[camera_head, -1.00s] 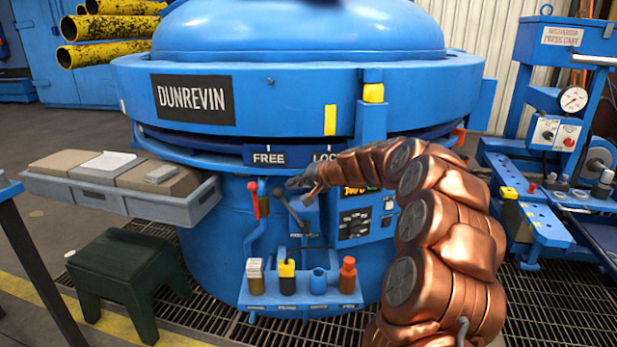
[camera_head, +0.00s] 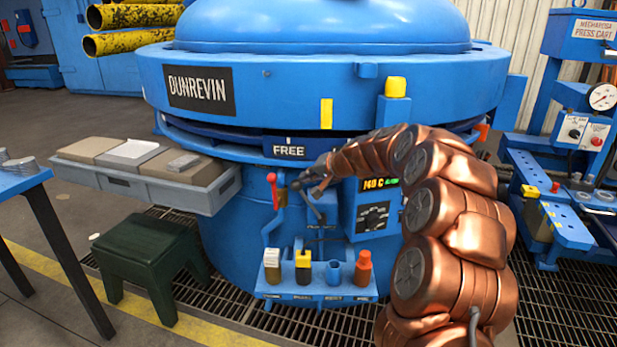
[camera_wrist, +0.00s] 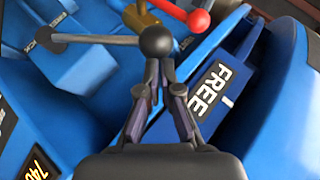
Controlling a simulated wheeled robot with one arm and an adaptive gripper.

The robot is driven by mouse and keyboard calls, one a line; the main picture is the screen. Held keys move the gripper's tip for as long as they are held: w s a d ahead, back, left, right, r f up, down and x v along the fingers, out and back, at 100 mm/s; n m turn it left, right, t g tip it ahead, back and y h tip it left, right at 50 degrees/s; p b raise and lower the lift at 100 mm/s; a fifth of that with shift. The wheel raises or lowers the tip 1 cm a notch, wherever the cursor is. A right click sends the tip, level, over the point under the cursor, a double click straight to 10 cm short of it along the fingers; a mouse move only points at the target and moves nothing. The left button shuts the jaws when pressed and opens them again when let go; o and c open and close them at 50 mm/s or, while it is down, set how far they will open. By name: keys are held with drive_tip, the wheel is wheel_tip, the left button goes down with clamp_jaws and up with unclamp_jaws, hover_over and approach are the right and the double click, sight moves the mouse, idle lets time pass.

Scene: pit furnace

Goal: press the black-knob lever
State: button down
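The black-knob lever has a round black knob (camera_wrist: 157,41) on a grey rod running left in the wrist view. In the head view its rod (camera_head: 317,208) slants up-left on the front of the blue furnace, with the knob end crowded by my gripper (camera_head: 306,183). In the wrist view my gripper (camera_wrist: 161,76) has its fingertips drawn together, with nothing seen between them. The tips are right at the near side of the knob; I cannot tell if they touch.
A red-knob lever (camera_head: 273,188) stands just left of the black one. A FREE label (camera_head: 288,151) is above, and a control box (camera_head: 373,214) to the right. A small rack (camera_head: 315,290) of coloured-top items sits below. A grey tray (camera_head: 150,185) juts out left.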

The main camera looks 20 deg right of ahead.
drive_tip(key=w+d+p+v, duration=0.1)
drive_tip(key=d+p+v, duration=0.1)
drive_tip(key=v, duration=1.1)
drive_tip(key=shift+w+r+p, duration=0.2)
drive_tip(key=shift+w+p, duration=0.05)
drive_tip(key=shift+p, duration=0.1)
drive_tip(key=shift+d, duration=0.15)
drive_tip(key=s+a+r+n+g+p, duration=0.2)
drive_tip(key=s+a+r+p, duration=0.15)
drive_tip(key=s+a, duration=0.35)
drive_tip(key=s+a+r+n+g+p, duration=0.25)
drive_tip(key=s+a+p, duration=0.25)
drive_tip(key=a, duration=0.3)
drive_tip(key=s+a+r+n+g+p, duration=0.1)
drive_tip(key=s+a+r+g+p, duration=0.15)
drive_tip(key=s+a+p, duration=0.45)
drive_tip(key=s+r+g+h+p, duration=0.1)
drive_tip(key=s+p, duration=0.2)
drive_tip(key=s, duration=0.6)
drive_tip(key=s+r+n+g+h+p, duration=0.1)
drive_tip(key=s+p, duration=0.3)
drive_tip(key=s, duration=0.5)
drive_tip(key=s+d+r+n+g+h+p, duration=0.1)
drive_tip(key=s+r+g+h+p, duration=0.1)
drive_tip(key=s, duration=0.7)
drive_tip(key=shift+s+r+g+h+p, duration=0.3)
drive_tip(key=shift+s+r+g+p, duration=0.15)
drive_tip(key=shift+r+p, duration=0.3)
